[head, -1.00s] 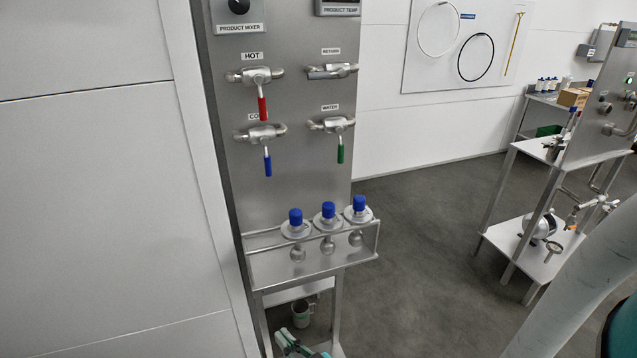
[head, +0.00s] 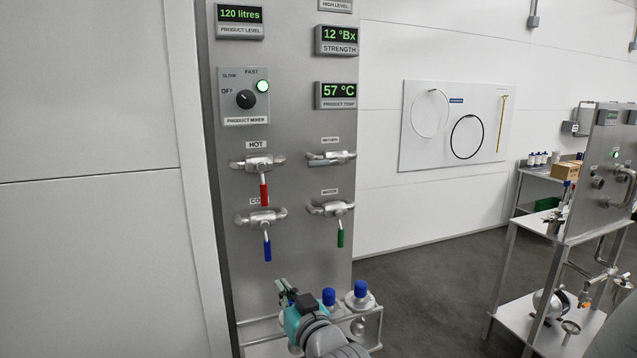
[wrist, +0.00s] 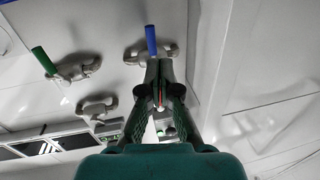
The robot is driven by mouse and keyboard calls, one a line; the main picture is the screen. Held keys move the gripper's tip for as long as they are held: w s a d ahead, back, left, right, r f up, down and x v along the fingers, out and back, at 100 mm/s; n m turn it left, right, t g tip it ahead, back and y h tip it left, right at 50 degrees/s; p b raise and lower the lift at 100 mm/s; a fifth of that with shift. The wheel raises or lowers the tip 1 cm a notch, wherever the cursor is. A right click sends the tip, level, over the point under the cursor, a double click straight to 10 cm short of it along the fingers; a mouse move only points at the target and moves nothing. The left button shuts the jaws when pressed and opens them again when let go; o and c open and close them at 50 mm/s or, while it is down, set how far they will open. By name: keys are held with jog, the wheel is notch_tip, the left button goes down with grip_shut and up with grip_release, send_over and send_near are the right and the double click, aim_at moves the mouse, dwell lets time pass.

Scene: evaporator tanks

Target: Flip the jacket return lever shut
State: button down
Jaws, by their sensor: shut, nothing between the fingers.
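The jacket return valve (head: 331,158) is on the steel panel, upper right of a group of valves, under a RETURN label. Its grey handle seems to lie level along the pipe, with no coloured grip visible. In the wrist view, what looks like the same valve (wrist: 97,108) sits left of my fingers, partly out of clear detail. My gripper (head: 283,290) is low in front of the panel, below the blue-handled valve and well apart from the return valve. In the wrist view the fingertips (wrist: 160,66) are together and empty, overlapping the view of the blue-handled valve.
Red (head: 264,194), blue (head: 267,250) and green (head: 340,238) handles hang down from the neighbouring valves. A steel rack (head: 372,328) with blue-capped bottles (head: 360,292) juts out below, beside my arm. Open floor (head: 430,290) lies to the right.

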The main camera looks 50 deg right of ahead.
jog(key=s+d+r+h, duration=0.1)
jog(key=d+r, duration=0.2)
jog(key=r, duration=0.6)
jog(key=s+d+r+m+h, duration=0.1)
jog(key=d+r, duration=0.3)
jog(key=r, duration=0.5)
jog(key=s+d+r+h, duration=0.1)
jog(key=d+r, duration=0.3)
jog(key=r, duration=0.5)
jog(key=shift+s+d+h, duration=0.25)
jog(key=shift+s+h, duration=0.05)
jog(key=shift+s, duration=0.3)
jog(key=shift+w, duration=0.1)
jog(key=r, duration=0.1)
send_over(317, 163)
jog(key=shift+r, duration=0.15)
jog(key=shift+s+a+f, duration=0.1)
jog(key=shift+s+f, duration=0.1)
jog(key=shift+f, duration=0.8)
jog(key=shift+s+a+f, duration=0.1)
jog(key=shift+s+f, duration=0.1)
jog(key=shift+f, duration=0.8)
